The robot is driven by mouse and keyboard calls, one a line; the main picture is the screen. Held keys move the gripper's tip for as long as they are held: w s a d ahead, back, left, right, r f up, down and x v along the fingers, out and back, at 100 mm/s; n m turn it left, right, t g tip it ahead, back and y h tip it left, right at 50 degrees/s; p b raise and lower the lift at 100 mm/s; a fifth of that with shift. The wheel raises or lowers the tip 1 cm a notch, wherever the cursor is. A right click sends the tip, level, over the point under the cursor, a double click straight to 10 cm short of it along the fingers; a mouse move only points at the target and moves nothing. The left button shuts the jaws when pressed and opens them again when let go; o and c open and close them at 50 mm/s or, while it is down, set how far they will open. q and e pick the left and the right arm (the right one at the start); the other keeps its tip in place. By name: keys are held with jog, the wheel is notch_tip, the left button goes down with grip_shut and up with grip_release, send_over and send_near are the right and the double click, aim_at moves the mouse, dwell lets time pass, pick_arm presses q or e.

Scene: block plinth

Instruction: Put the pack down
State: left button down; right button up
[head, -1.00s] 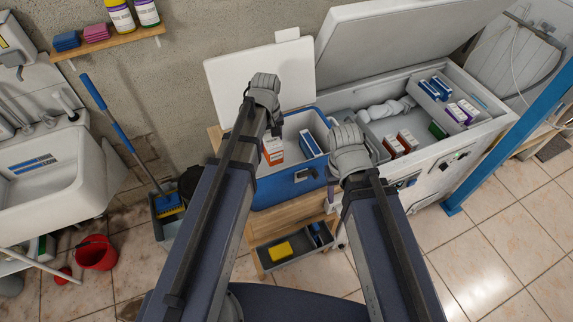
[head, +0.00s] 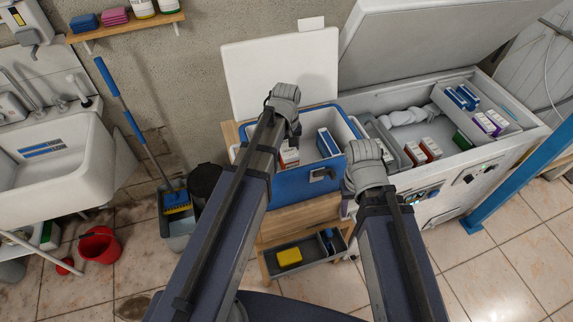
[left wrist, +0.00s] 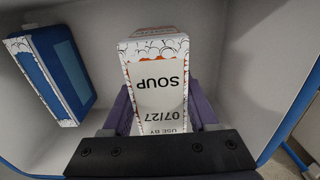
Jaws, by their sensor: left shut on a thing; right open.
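The soup pack (left wrist: 158,75), white with orange and marked SOUP 07/27, stands between the purple fingers of my left gripper (left wrist: 162,112), which is shut on it. In the head view the pack (head: 289,156) is inside the open blue cool box (head: 290,186), partly hidden by my left arm. I cannot tell whether its base touches the cool box floor. A blue and white pack (left wrist: 52,72) stands to its left in the wrist view; in the head view this pack (head: 327,142) is to its right. My right gripper (head: 366,168) is open beside the cool box's right side, its fingers mostly hidden.
The cool box sits on a wooden stand with a grey tray (head: 316,256) below, holding a yellow item. An open chest freezer (head: 452,165) with several packs stands to the right. A blue post (head: 520,180), sink (head: 55,165), mop and red bucket (head: 99,245) are around.

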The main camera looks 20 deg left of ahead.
pick_arm(q)
jog(key=shift+f+b, duration=1.8)
jog(key=shift+f, duration=0.15)
jog(key=shift+c, duration=0.8)
grip_release()
notch_tip(320, 180, up, 12)
jog(key=p, duration=1.2)
jog(key=shift+r, duration=0.25)
jog(key=shift+f, duration=0.1)
